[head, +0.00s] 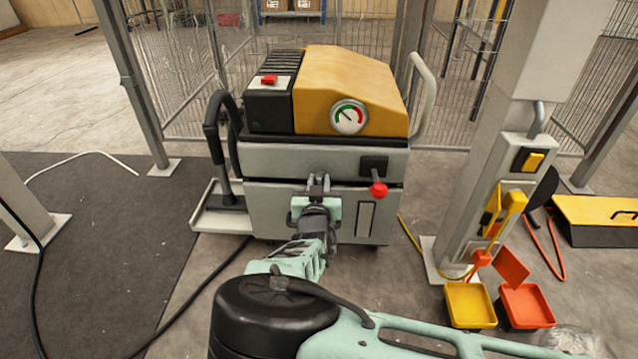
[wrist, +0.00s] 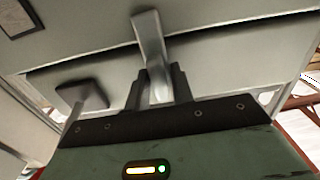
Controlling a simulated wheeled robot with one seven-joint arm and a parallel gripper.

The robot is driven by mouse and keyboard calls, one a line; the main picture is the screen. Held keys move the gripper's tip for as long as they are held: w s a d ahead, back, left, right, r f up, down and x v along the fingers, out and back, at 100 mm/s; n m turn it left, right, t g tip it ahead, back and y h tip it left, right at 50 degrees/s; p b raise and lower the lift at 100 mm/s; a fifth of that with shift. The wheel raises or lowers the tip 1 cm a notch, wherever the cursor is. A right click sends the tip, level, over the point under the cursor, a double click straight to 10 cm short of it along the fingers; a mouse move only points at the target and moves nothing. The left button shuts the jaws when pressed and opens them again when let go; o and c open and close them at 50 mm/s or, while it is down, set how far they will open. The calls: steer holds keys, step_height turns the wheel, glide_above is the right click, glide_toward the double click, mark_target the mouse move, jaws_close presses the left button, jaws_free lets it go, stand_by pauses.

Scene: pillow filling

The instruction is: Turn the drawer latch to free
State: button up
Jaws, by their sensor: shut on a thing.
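The drawer latch (wrist: 150,40) is a narrow grey metal bar that crosses the dark seam between two pale panels in the wrist view. My gripper (wrist: 158,82) has its two dark fingers shut on the bar's lower part. In the head view my gripper (head: 318,183) is at the front of the grey machine cabinet (head: 275,205), at the seam between its upper and lower sections. There the fingers largely hide the latch. The lower section looks closed, flush with the upper one.
A red-knobbed lever (head: 378,188) on a black block sits just right of my gripper. A pale vertical plate (head: 365,219) is below it. A black hose (head: 215,140) stands left of the cabinet. A post (head: 480,190) and yellow tray (head: 470,305) stand right.

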steer(key=n, duration=0.4)
steer(key=shift+a, duration=0.1)
steer(key=n, duration=0.4)
steer(key=shift+a+n, duration=0.1)
steer(key=shift+n, duration=0.2)
steer(key=n+p, duration=0.1)
steer(key=n, duration=0.3)
steer(key=shift+f, duration=0.1)
steer(key=shift+a+f+n+p, duration=0.15)
steer(key=shift+n+p, duration=0.3)
steer(key=shift+n, duration=2.05)
steer(key=o, duration=0.8)
